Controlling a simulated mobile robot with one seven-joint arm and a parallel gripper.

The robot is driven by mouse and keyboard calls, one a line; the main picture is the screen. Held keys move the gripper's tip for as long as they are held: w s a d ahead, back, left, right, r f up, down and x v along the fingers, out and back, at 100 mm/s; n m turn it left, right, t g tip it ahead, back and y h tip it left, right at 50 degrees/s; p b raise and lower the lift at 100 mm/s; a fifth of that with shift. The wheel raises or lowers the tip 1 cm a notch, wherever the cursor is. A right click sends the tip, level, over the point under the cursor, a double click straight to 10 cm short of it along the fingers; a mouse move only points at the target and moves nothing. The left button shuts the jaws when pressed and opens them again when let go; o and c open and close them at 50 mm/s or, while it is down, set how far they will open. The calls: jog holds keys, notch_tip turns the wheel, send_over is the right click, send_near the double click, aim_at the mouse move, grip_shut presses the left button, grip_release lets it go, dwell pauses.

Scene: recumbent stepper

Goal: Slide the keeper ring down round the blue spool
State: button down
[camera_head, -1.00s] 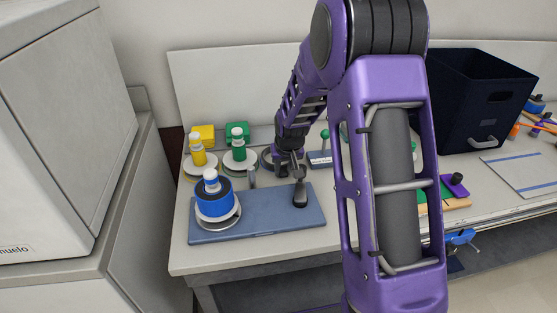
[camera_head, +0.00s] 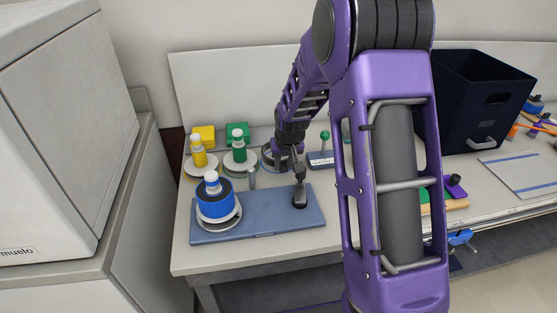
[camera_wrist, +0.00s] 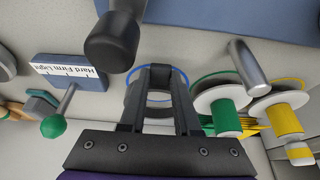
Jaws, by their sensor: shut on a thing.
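The blue spool (camera_head: 215,204) stands upright at the left of the blue-grey mat (camera_head: 265,222), on a pale round base. A dark annular face shows round its white top; I cannot tell whether this is the keeper ring. My gripper (camera_head: 299,172) is over the right part of the mat, apart from the spool. Its fingers show in the wrist view (camera_wrist: 160,72), with their tips together; what they hold is not clear. A dark rod (camera_head: 300,198) with a rounded end is just below the gripper, and it also shows beside the fingers in the wrist view (camera_wrist: 112,42).
A yellow spool (camera_head: 199,157) and a green spool (camera_head: 239,154) stand behind the mat. A grey peg (camera_head: 252,178) is right of the blue spool. A green-knobbed lever (camera_head: 325,136) is behind right. A dark bin (camera_head: 480,95) is far right. The mat's middle is clear.

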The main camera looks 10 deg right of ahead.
jog(key=shift+r+p, duration=1.35)
jog(key=shift+r, duration=1.05)
jog(key=shift+r, duration=0.1)
